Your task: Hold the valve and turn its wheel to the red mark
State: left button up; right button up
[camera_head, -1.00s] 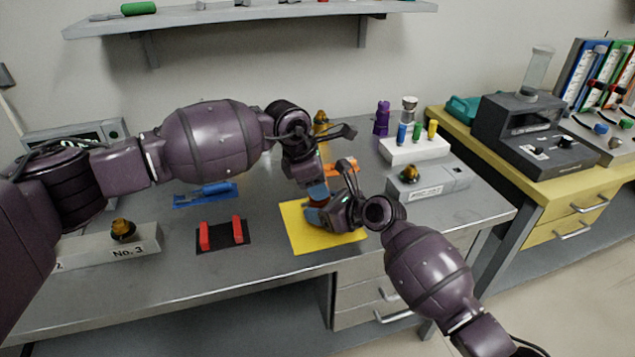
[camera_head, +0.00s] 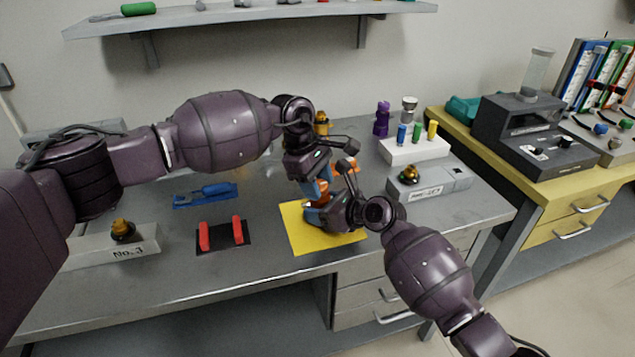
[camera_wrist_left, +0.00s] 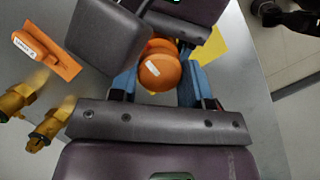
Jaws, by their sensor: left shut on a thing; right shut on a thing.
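The valve's orange round wheel (camera_wrist_left: 160,72), with a small white label, sits between the blue-padded fingers of my left gripper (camera_wrist_left: 160,84) in the left wrist view. The left gripper also shows in the head view (camera_head: 318,189), pointing down over the yellow mat, shut on the wheel. My right gripper (camera_head: 316,214) comes in low from the right, just below the left one, shut on the valve body. The valve body is mostly hidden by the grippers. I cannot make out the red mark.
The yellow mat (camera_head: 298,238) lies under the grippers. To its left are a black stand with red supports (camera_head: 221,247) and a blue tool (camera_head: 214,190). An orange labelled tool (camera_wrist_left: 52,52) and brass fittings (camera_wrist_left: 48,126) lie close by. A white rack (camera_head: 415,150) stands behind right.

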pick_arm(q)
jog(key=shift+w+a, duration=0.1)
dwell(0.3)
jog(key=o, duration=0.9)
jog(key=shift+o, duration=0.2)
jog(key=v, duration=1.2)
pick_arm(e)
jog(key=o, duration=1.5)
jog(key=shift+c, duration=0.2)
